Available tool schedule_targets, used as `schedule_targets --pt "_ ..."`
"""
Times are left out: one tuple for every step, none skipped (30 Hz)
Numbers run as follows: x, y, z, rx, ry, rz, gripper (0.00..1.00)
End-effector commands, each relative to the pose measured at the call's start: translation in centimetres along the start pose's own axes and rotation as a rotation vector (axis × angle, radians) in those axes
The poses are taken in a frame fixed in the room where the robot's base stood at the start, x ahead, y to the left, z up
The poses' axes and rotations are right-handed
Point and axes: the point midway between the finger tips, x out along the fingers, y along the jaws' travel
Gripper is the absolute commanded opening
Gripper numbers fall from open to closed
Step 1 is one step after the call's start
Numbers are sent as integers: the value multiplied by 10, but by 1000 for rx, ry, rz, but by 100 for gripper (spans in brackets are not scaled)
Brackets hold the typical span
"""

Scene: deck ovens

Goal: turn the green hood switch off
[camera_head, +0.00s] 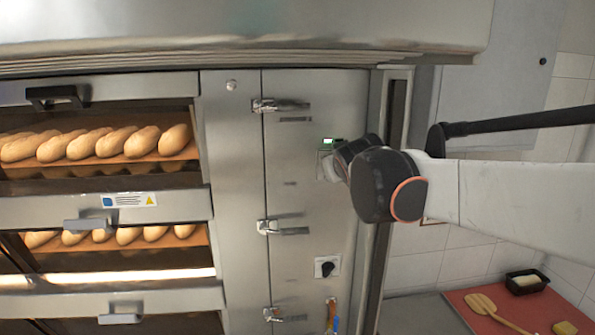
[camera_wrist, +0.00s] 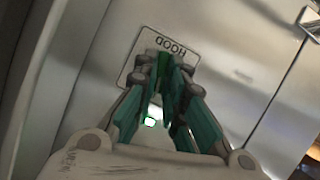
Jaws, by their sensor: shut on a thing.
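The hood switch's plate (camera_wrist: 200,62), lettered HOOD and upside down in the wrist view, is on the steel panel. Its edge shows in the head view (camera_head: 323,166) beside my gripper (camera_head: 338,165). In the wrist view my gripper (camera_wrist: 168,68) has its green-padded fingers nearly together at the plate, shut on the green hood switch. The fingers hide most of the switch, so I cannot tell its position.
Deck ovens with bread loaves (camera_head: 85,145) stand at left. Door latches (camera_head: 280,105) and a black knob (camera_head: 327,267) project from the panel. A steel hood (camera_head: 240,25) overhangs above. A red board (camera_head: 530,310) with utensils lies lower right.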

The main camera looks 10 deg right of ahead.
Motion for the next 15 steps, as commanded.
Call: schedule_targets --pt "1 -3 2 -43 -1 15 0" --pt "1 -3 2 -70 -1 26 0" --pt "1 -3 2 -103 -1 40 0" --pt "1 -3 2 -128 -1 51 0" --pt "1 -4 2 -154 0 61 0" --pt "1 -4 2 -186 -1 75 0" --pt "1 -4 2 -209 -1 84 0" --pt "1 -4 3 -232 -1 94 0" --pt "1 -4 3 -260 -1 106 0" --pt "1 -4 3 -282 -1 115 0" --pt "1 -5 3 -302 -1 124 0" --pt "1 -5 3 -328 -1 134 0" --pt "1 -5 3 -345 -2 141 0" --pt "1 -5 3 -362 -1 149 0" --pt "1 -5 3 -383 -1 158 0"
